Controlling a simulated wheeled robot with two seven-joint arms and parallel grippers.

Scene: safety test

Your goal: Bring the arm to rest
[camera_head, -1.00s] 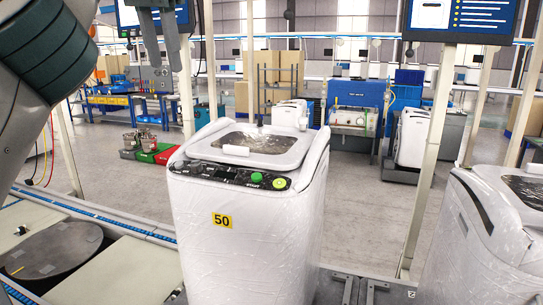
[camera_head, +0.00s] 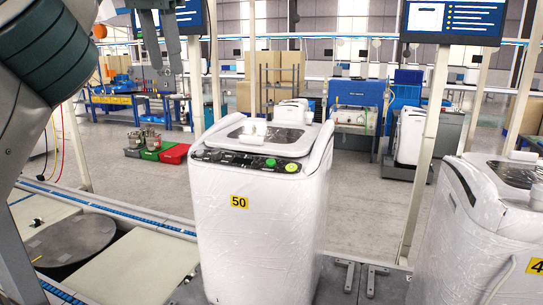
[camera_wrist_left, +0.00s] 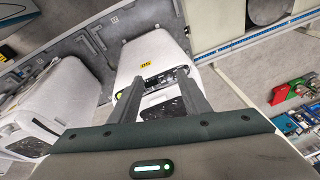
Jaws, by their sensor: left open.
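My left arm (camera_head: 42,75) comes in at the left of the head view. The washer (camera_head: 262,225), labelled 50, stands upright in the middle of the head view, wrapped in clear film. In the head view the gripper appears up and left of the washer, with visible space between them. My right arm and gripper do not show.
A second white washer (camera_head: 475,240) stands at the right. A dark round plate (camera_head: 72,240) sits in the line at the lower left. Pale posts (camera_head: 430,150) and a monitor (camera_head: 455,20) stand beyond. Red and green bins (camera_head: 160,152) lie on the open floor behind.

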